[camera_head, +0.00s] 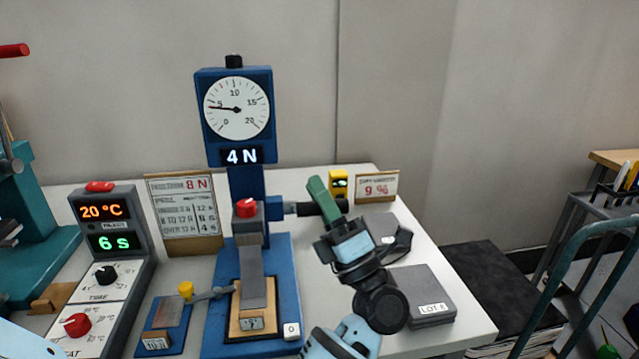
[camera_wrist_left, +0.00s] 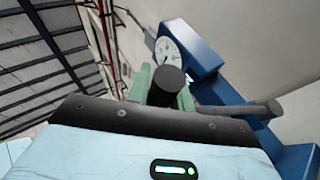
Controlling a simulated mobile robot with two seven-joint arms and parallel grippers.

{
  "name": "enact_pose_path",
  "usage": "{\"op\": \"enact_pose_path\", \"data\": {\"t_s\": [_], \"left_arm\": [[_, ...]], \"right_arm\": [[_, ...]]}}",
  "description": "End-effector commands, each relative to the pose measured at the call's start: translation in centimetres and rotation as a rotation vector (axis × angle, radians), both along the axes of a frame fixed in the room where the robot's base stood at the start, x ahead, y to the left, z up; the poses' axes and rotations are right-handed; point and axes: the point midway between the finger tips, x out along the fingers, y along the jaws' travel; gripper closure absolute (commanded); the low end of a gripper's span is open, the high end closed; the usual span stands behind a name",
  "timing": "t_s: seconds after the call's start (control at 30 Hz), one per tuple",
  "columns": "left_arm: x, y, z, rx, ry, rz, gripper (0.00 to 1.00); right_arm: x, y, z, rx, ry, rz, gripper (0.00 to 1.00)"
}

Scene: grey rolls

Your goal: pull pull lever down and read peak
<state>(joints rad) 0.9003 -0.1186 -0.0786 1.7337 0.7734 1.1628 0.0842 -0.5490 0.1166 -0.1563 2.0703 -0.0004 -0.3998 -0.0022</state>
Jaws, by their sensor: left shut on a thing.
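The blue force tester (camera_head: 233,180) stands on the white table. Its round dial (camera_head: 236,107) has the needle near 5, and the readout (camera_head: 241,156) below shows 4 N. The pull lever (camera_head: 288,208) sticks out to the right of the column and ends in a black handle. My left gripper (camera_head: 323,200), with green fingers, is shut on that black handle. In the left wrist view the round handle end (camera_wrist_left: 168,82) sits between the green fingers, with the dial (camera_wrist_left: 170,51) behind. A grey strip (camera_head: 256,279) stands under the red-knobbed clamp (camera_head: 247,208). My right gripper is not seen.
A "0" button (camera_head: 291,330) is at the base front. A card (camera_head: 185,210) reading 8 N stands left. A sealer-like control box (camera_head: 103,260) shows 20 °C and 6 s. A grey box (camera_head: 425,296) labelled LOT and a 9 % sign (camera_head: 377,188) are right.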

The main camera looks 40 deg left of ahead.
Motion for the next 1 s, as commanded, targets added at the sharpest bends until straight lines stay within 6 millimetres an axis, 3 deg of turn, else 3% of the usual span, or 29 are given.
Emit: {"op": "enact_pose_path", "data": {"t_s": [0.67, 0.7, 0.8, 1.0], "left_arm": [[-0.7, -1.0, -0.9, 0.003, -0.006, 0.000, 1.00], [-0.7, -1.0, -0.9, 0.002, -0.007, 0.000, 0.73], [-0.6, -0.9, -0.9, 0.002, -0.007, 0.001, 0.60], [-0.6, -0.8, -0.8, 0.003, -0.007, 0.001, 0.57]], "right_arm": [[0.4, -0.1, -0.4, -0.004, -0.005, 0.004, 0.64], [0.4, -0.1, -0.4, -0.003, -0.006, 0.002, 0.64], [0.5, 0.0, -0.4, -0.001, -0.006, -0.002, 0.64], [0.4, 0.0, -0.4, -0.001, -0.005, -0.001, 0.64]]}}
